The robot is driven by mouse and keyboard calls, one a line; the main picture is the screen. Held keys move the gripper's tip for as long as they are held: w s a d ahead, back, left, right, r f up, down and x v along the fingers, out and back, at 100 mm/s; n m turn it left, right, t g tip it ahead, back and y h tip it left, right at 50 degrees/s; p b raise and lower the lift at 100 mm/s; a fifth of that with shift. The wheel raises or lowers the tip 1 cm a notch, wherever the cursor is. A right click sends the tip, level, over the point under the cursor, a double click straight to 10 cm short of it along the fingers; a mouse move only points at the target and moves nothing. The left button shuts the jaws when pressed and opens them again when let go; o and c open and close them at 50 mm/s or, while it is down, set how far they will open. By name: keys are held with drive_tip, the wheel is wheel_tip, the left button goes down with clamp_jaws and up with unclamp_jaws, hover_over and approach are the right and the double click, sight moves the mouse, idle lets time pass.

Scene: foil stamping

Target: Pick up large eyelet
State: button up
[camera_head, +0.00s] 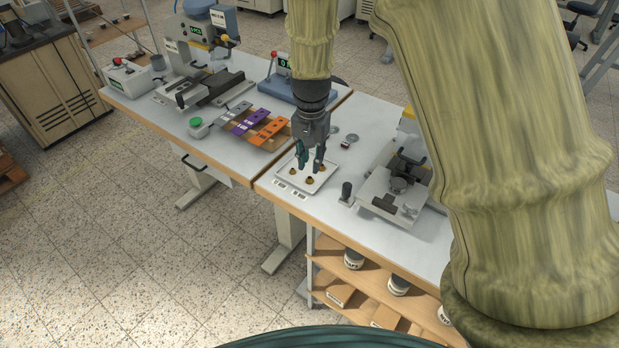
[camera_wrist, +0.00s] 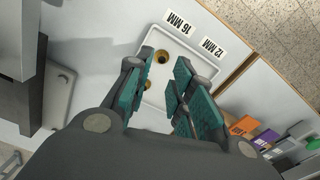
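A white tray (camera_head: 331,171) stands near the front edge of the table, with several small brass eyelets in it. One eyelet (camera_head: 309,181) lies toward the tray's front; another (camera_head: 322,168) is farther back. In the wrist view, one eyelet (camera_wrist: 162,56) sits near the 16 MM label (camera_wrist: 182,23), and a second (camera_wrist: 147,84) is partly hidden by the left finger. I cannot tell their sizes apart. My gripper (camera_head: 310,160) points down over the tray, its teal fingers apart. It also shows in the wrist view (camera_wrist: 160,98), with no eyelet visible between its fingers.
A press fixture (camera_head: 390,190) and a dark-handled stamp (camera_head: 346,192) stand to the right of the tray. Orange and purple cards (camera_head: 268,128) lie on the left table. A 12 MM label (camera_wrist: 212,47) lies by the tray. Two small discs lie behind it.

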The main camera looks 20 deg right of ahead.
sight(310, 181)
drive_tip(key=shift+w+f, duration=0.2)
drive_tip(key=shift+f, duration=0.35)
drive_tip(key=shift+s+f, duration=0.2)
drive_tip(key=shift+f, duration=0.1)
drive_tip(key=f, duration=0.1)
drive_tip(key=f+p, duration=0.1)
drive_tip(key=f, duration=0.1)
drive_tip(key=shift+w, duration=0.35)
drive_tip(key=shift+f, duration=0.9)
drive_tip(key=shift+s, duration=0.1)
drive_tip(key=c, duration=0.5)
